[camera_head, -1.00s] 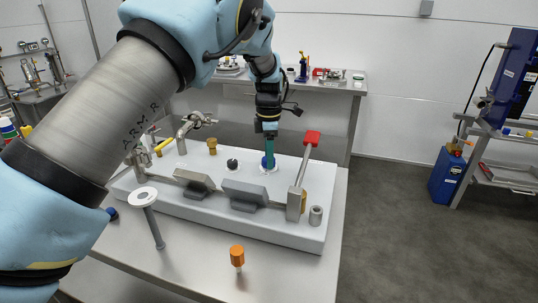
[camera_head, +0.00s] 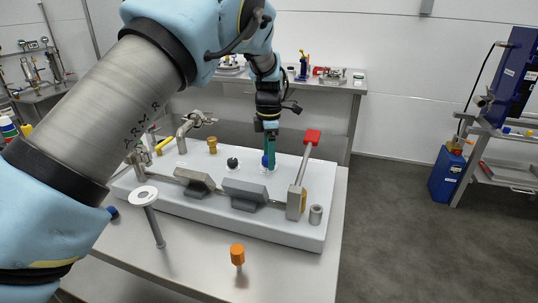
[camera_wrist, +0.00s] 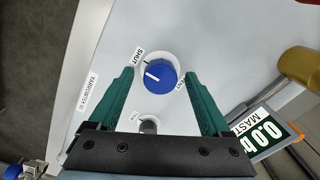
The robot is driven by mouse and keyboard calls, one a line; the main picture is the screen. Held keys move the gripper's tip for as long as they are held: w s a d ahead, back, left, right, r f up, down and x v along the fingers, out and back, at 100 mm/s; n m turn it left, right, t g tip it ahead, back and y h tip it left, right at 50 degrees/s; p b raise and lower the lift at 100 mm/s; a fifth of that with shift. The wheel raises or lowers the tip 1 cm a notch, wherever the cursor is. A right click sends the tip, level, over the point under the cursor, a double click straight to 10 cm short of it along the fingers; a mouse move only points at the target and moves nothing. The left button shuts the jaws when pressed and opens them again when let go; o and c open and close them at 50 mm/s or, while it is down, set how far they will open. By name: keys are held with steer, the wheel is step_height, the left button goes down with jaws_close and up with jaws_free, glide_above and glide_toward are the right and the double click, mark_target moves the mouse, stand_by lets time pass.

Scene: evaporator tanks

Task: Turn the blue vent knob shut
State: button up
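The blue vent knob (camera_wrist: 161,75) sits on a white round plate on the panel. Its white line shows on the left part of the cap and points left, close to the "SHUT" label (camera_wrist: 139,57). The "OPEN" label (camera_wrist: 182,84) is at its right. My gripper (camera_wrist: 160,71) is open, with one green fingertip on each side of the knob and a visible gap at both sides. In the head view, my gripper (camera_head: 269,164) points down at the knob (camera_head: 265,161), which the fingers partly hide.
On the same panel (camera_head: 220,219) stand a red-topped lever (camera_head: 312,137), a black knob (camera_head: 232,162), brass fittings (camera_head: 212,145) and grey clamp blocks (camera_head: 243,192). An orange-capped pin (camera_head: 237,253) stands in front.

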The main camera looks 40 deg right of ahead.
step_height(320, 180, up, 11)
steer(key=b, duration=0.3)
stand_by(0.4)
steer(key=shift+f, duration=0.1)
